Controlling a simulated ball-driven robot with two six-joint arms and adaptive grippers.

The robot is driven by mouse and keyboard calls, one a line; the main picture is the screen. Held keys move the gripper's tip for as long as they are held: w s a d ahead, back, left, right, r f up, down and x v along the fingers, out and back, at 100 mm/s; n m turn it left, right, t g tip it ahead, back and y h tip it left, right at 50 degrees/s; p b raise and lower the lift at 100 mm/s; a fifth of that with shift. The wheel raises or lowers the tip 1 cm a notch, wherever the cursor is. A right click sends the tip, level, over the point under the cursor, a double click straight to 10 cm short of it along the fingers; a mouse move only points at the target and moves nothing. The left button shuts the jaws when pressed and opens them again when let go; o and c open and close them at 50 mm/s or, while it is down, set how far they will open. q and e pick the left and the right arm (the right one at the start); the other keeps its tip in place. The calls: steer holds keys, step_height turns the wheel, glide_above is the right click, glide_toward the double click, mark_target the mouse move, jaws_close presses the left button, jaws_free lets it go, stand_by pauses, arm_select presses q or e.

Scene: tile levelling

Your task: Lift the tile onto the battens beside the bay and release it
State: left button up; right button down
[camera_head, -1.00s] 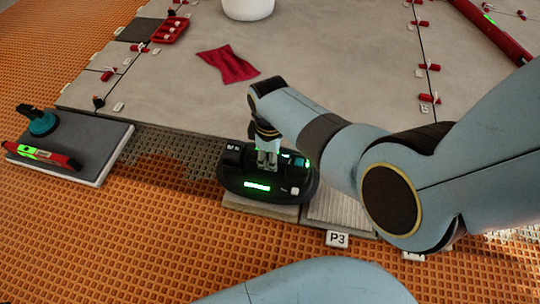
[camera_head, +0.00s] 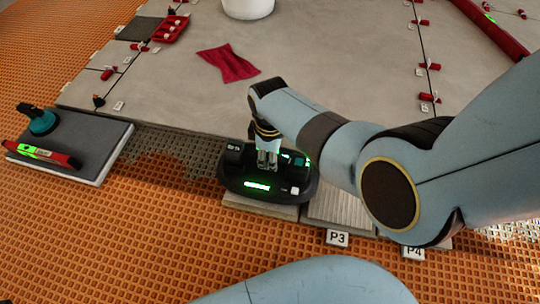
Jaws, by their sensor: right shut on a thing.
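My right gripper (camera_head: 267,160) is shut on a black lifting device (camera_head: 235,184) with a lit green display, at the front edge of the tiled floor. A pale slab edge (camera_head: 262,209) shows just below the device; the device hides most of what lies beneath it. I cannot tell whether this slab is the tile or whether it is off its support. The bay (camera_head: 165,150) shows as a ragged grey-brown bed left of the device. The battens cannot be made out clearly. My left gripper is not in view.
A grey slab (camera_head: 105,165) at the left carries a teal-based suction cup (camera_head: 43,123) and a red level (camera_head: 40,154). A ribbed grey slab (camera_head: 335,208) lies right of the device, near the P3 tag (camera_head: 338,238). A red cloth (camera_head: 228,64) lies on the tiles.

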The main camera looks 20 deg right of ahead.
steer(key=shift+w+f, duration=0.15)
steer(key=shift+f, duration=0.1)
stand_by(0.5)
